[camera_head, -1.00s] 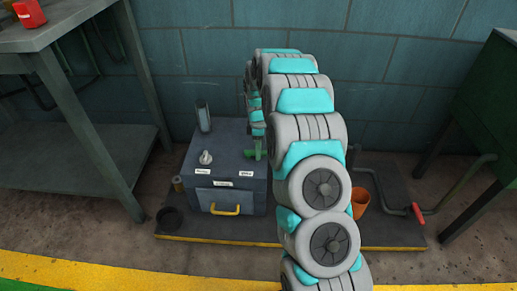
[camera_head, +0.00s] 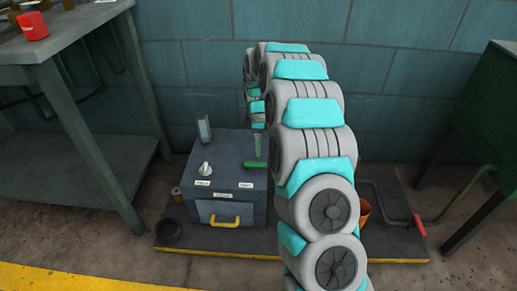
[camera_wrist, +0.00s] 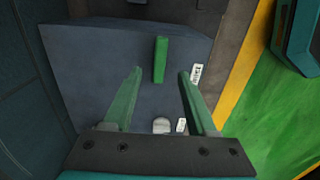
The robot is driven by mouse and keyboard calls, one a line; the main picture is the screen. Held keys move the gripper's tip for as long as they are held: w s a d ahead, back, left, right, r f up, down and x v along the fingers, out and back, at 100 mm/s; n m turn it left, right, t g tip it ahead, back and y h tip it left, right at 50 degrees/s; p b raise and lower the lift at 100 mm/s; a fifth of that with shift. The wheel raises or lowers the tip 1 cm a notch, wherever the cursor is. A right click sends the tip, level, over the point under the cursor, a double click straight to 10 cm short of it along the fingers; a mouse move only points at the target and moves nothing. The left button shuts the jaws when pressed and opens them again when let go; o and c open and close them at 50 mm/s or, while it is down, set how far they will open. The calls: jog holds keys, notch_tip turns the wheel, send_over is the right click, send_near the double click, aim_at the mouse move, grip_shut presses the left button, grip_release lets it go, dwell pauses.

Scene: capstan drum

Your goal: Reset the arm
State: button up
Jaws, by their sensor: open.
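The blue-grey box (camera_head: 232,170) stands on a low dark platform, with a pale knob (camera_head: 205,168), white labels and a yellow front handle (camera_head: 225,221). A green bar (camera_head: 256,164) lies at the top's right side; it also shows in the wrist view (camera_wrist: 160,60). My gripper (camera_wrist: 159,74) is open, its two green fingers apart on either side of the bar's line in the wrist view, with nothing held. In the head view one green finger (camera_head: 258,144) shows just above the bar; my arm hides the rest.
A grey metal table (camera_head: 85,40) with a red container (camera_head: 32,25) stands at left. A green cabinet (camera_head: 490,110) stands at right. A pipe with a red valve handle (camera_head: 419,225) and an orange pot (camera_head: 363,211) are right of my arm. A tiled wall is behind.

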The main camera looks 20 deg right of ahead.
jog(key=shift+r, duration=0.1)
jog(key=s+a+r+m+p, duration=0.1)
jog(key=s+a+r+m, duration=0.2)
jog(key=s+r, duration=0.55)
jog(key=s+a+r+m, duration=0.3)
jog(key=s+r, duration=0.2)
jog(key=s, duration=0.6)
jog(key=s+a+r+m+g+p, duration=0.1)
jog(key=s+m, duration=0.7)
jog(key=s, duration=1.9)
jog(key=shift+r+g, duration=0.4)
jog(key=shift+r, duration=0.2)
jog(key=shift+a, duration=0.1)
